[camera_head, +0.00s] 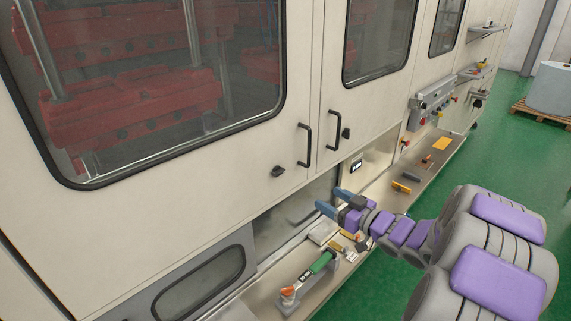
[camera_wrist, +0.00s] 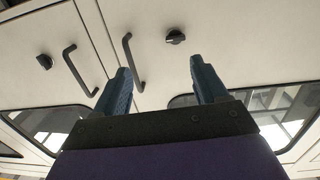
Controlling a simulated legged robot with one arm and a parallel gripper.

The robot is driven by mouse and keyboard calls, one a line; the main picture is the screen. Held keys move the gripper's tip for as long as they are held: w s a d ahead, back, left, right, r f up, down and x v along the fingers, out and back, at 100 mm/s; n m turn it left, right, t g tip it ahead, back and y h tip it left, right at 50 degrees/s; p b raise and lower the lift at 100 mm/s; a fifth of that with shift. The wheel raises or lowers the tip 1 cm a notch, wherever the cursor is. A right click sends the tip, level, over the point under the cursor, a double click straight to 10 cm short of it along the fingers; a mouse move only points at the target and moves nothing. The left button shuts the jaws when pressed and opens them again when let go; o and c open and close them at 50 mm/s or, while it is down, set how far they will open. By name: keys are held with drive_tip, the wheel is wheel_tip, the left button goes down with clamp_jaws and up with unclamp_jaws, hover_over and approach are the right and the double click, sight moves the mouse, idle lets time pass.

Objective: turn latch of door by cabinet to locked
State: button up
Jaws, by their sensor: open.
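Two pale machine doors carry black bar handles. A dark turn latch (camera_head: 278,171) sits on the left door, left of that door's handle (camera_head: 304,145). Another latch (camera_head: 346,133) sits just right of the right door's handle (camera_head: 334,129). My gripper (camera_head: 336,201) is open and empty, below the handles and apart from the doors. The wrist view seems upside down. There one latch (camera_wrist: 175,37) shows beyond and between my blue fingertips (camera_wrist: 160,66), with its knob lying sideways; another latch (camera_wrist: 44,62) is at far left. I cannot tell which door is by the cabinet.
A low shelf runs under the doors, with a green-and-orange tool (camera_head: 315,270) and yellow items (camera_head: 401,187) on it. A control box (camera_head: 432,101) juts out at right. Green floor (camera_head: 400,280) is clear in front; a pallet roll (camera_head: 552,88) stands far right.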

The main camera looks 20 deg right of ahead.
drive_tip(key=y, duration=0.1)
approach(281, 174)
drive_tip(key=shift+n, duration=0.3)
drive_tip(key=x, duration=0.4)
drive_tip(key=a+x, duration=0.1)
drive_tip(key=x, duration=0.3)
drive_tip(key=shift+s+a, duration=0.2)
drive_tip(key=shift+s, duration=0.05)
drive_tip(key=shift+w+a, duration=0.15)
drive_tip(key=shift+w, duration=0.45)
drive_tip(key=shift+w+d+f, duration=0.1)
drive_tip(key=shift+w+d, duration=0.1)
drive_tip(key=shift+d, duration=0.25)
drive_tip(key=shift+w+d+f, duration=0.1)
drive_tip(key=shift+w+d, duration=0.15)
drive_tip(key=shift+d, duration=0.2)
drive_tip(key=shift+s+d, duration=0.1)
drive_tip(key=shift+d, duration=0.35)
drive_tip(key=shift+a+r, duration=0.1)
drive_tip(key=shift+a, duration=0.5)
drive_tip(key=shift+c, duration=0.8)
drive_tip(key=shift+a, duration=0.5)
drive_tip(key=c, duration=0.3)
drive_tip(key=shift+d, duration=0.5)
drive_tip(key=c, duration=0.5)
drive_tip(key=shift+s, duration=0.1)
drive_tip(key=shift+c, duration=0.4)
drive_tip(key=shift+a, duration=0.1)
